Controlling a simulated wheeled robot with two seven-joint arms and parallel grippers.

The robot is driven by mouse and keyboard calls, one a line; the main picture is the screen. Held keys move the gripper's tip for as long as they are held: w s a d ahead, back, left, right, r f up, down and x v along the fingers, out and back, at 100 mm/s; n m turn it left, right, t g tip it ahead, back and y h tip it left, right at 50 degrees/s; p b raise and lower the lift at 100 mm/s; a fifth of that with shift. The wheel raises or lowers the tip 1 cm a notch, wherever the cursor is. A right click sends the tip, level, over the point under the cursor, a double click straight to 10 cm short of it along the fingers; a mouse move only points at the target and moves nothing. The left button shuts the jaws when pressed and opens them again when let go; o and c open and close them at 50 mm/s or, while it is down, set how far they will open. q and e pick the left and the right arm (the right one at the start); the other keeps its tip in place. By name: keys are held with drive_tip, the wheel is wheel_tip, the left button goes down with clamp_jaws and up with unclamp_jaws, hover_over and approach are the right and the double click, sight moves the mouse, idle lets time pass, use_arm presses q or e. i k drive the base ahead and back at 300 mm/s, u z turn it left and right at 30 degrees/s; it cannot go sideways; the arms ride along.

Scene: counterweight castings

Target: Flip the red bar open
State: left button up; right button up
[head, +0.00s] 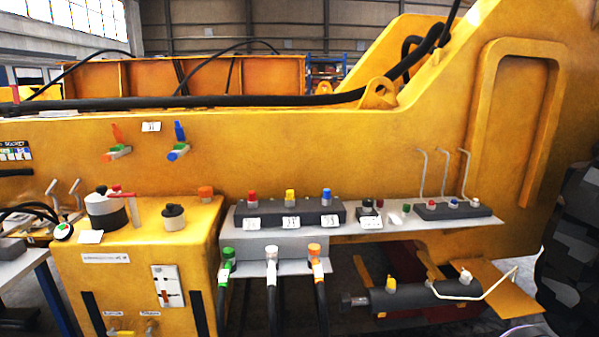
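Several red parts show, and I cannot tell for certain which one is the red bar. A white plate (168,286) with a small red part is on the cabinet front. Neither of my grippers is in view.
A grey shelf (380,232) carries a dark box with red, yellow and blue knobs (290,198). Black hoses with green, white and orange collars (314,250) hang below. Thin upright rods (443,172) stand at right. The cabinet top (145,238) has some free room.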

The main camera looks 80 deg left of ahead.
sight(117, 188)
drive_tip(key=u, duration=0.5)
drive_tip(key=i, duration=0.15)
drive_tip(key=u, duration=4.1)
drive_tip(key=k, duration=1.3)
drive_tip(key=u, duration=0.35)
drive_tip(key=i, duration=0.25)
drive_tip(key=z, duration=0.9)
drive_tip(key=i, duration=1.5)
drive_tip(key=u, duration=0.6)
